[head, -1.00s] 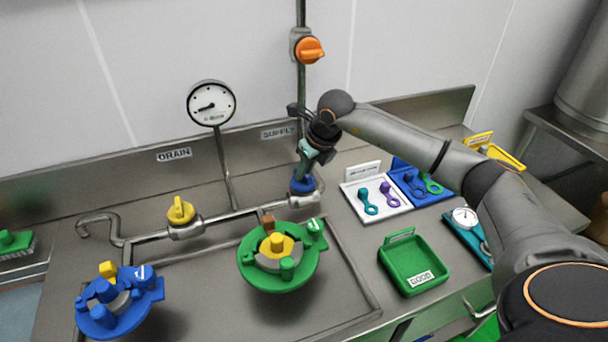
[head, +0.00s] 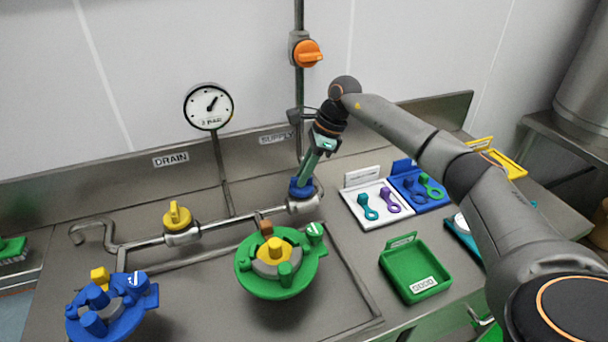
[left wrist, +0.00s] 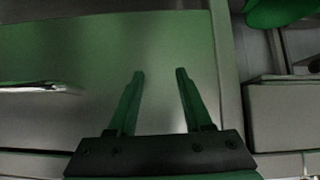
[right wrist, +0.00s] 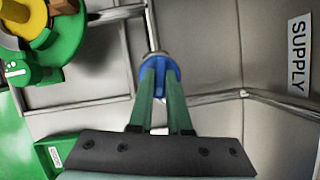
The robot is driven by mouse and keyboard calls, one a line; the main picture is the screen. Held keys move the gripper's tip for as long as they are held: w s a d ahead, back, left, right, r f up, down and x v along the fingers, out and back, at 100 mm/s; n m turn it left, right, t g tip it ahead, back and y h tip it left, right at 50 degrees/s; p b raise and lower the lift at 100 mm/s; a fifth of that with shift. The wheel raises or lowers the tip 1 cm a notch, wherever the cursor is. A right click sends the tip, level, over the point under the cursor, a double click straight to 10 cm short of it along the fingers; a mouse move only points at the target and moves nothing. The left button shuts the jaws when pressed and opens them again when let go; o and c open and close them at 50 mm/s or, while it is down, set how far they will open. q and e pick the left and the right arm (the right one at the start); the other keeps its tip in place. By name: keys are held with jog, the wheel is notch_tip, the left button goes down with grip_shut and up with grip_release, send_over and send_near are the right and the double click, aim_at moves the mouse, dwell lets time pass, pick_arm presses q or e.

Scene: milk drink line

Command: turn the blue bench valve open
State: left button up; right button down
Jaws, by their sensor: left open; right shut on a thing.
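The blue bench valve (head: 301,188) sits on the right end of the bench pipe, below the SUPPLY label. My right gripper (head: 304,178) reaches down to it from above, shut on its blue handle. In the right wrist view the blue valve (right wrist: 158,70) shows between the fingertips of that gripper (right wrist: 160,88), partly hidden by them. My left gripper (left wrist: 160,75) is open and empty in the left wrist view, over a plain grey-green surface. The left gripper is not in the head view.
A pressure gauge (head: 209,106) stands behind the pipe. A yellow valve (head: 177,217) is on the pipe. An orange valve (head: 307,54) is on the wall pipe. A green round fixture (head: 277,286), a blue one (head: 108,320), a green tray (head: 414,270) and a white tool board (head: 374,218) stand nearby.

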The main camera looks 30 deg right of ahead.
jog(key=shift+w+n+g, duration=0.15)
jog(key=shift+n+g, duration=0.25)
jog(key=shift+n, duration=0.8)
jog(key=shift+r, duration=0.1)
jog(key=c, duration=0.9)
grip_release()
jog(key=shift+o, duration=0.2)
jog(key=v, duration=1.2)
jog(key=shift+d+b, duration=0.3)
jog(key=shift+b, duration=0.1)
jog(key=shift+r, duration=0.1)
